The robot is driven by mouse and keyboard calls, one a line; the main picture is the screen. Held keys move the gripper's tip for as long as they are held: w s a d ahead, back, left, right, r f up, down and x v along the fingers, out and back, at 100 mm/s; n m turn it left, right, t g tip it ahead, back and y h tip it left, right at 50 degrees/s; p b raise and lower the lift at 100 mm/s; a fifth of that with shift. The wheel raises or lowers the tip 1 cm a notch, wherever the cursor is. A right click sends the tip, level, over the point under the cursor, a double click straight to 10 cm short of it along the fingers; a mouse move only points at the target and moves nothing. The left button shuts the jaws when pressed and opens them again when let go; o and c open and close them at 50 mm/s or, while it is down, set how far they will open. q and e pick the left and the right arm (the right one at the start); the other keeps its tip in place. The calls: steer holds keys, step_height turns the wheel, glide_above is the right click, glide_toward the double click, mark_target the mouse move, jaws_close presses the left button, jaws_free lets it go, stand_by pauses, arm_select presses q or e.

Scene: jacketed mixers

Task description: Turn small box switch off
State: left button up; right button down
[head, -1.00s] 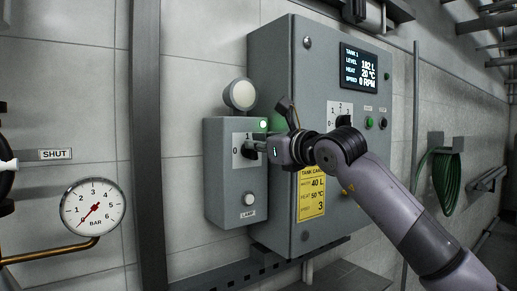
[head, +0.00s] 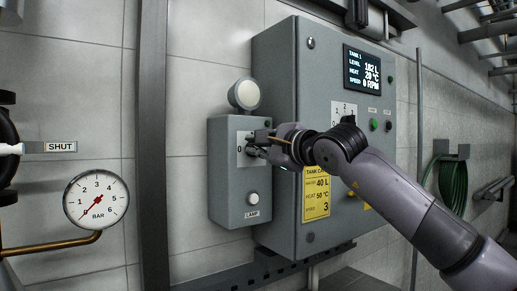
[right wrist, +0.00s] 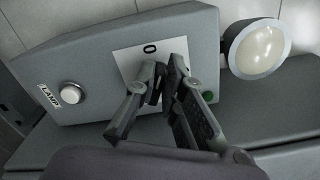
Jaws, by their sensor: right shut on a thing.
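The small grey box (head: 231,193) is on the wall, left of the large grey cabinet. On its front is a rotary switch (head: 251,151) on a white plate marked 0, mostly hidden by my right gripper. My right gripper (head: 260,149) is shut on the switch handle. In the right wrist view, the fingers of my right gripper (right wrist: 163,77) close over the white plate (right wrist: 128,62), below the 0 mark. A dull green indicator (right wrist: 208,97) shows beside the fingers, without a bright glow. My left gripper is not in view.
A round white lamp (head: 245,95) sits on top of the box, and a LAMP button (head: 253,198) is low on its front. The cabinet (head: 275,75) carries a display (head: 368,69) and a yellow card (head: 317,193). A pressure gauge (head: 96,199) is at left.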

steer(key=n, duration=0.2)
steer(key=f+n, duration=0.1)
steer(key=n, duration=0.1)
steer(key=shift+s+a+n, duration=0.1)
steer(key=shift+n, duration=0.3)
stand_by(0.4)
steer(key=c, duration=1.7)
jaws_free()
steer(key=shift+s, duration=0.1)
steer(key=v, duration=1.2)
